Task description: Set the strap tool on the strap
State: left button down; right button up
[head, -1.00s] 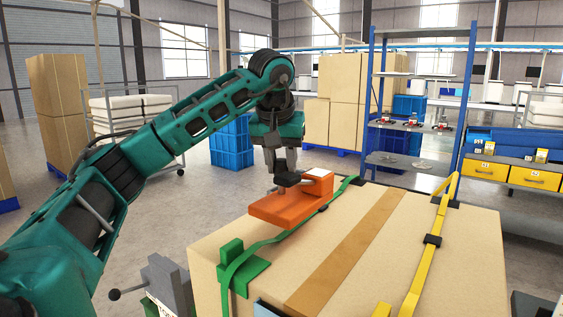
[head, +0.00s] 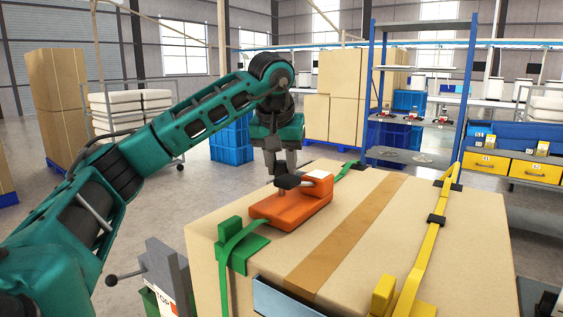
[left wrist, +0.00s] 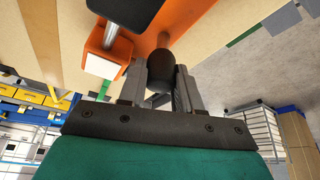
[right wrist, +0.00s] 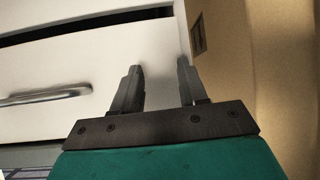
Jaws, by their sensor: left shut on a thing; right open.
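The orange strap tool (head: 292,208) is over the green strap (head: 241,236) on top of the large carton (head: 385,222). It looks level and very low over the carton; I cannot tell whether it bears fully on the strap. My left gripper (head: 283,176) is shut on the tool's black knob, which shows between the fingers in the left wrist view (left wrist: 158,72). The tool hides the strap's middle part. My right gripper (right wrist: 157,88) is open and empty, beside a pale panel with a handle (right wrist: 45,95); it is not in the head view.
A yellow strap (head: 426,250) runs along the carton's right side. Green corner guards (head: 248,252) and a yellow one (head: 382,293) sit at the carton's near edge. A grey device with a lever (head: 165,275) stands at the front left. Blue shelving (head: 371,90) stands behind.

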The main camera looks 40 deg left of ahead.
pick_arm(q)
jog(key=shift+r, duration=0.1)
jog(key=shift+c, duration=1.9)
grip_release()
notch_tip(320, 180, up, 5)
jog(key=p, duration=0.6)
jog(key=shift+r+p, duration=0.4)
jog(key=shift+r, duration=0.55)
jog(key=shift+s, duration=0.1)
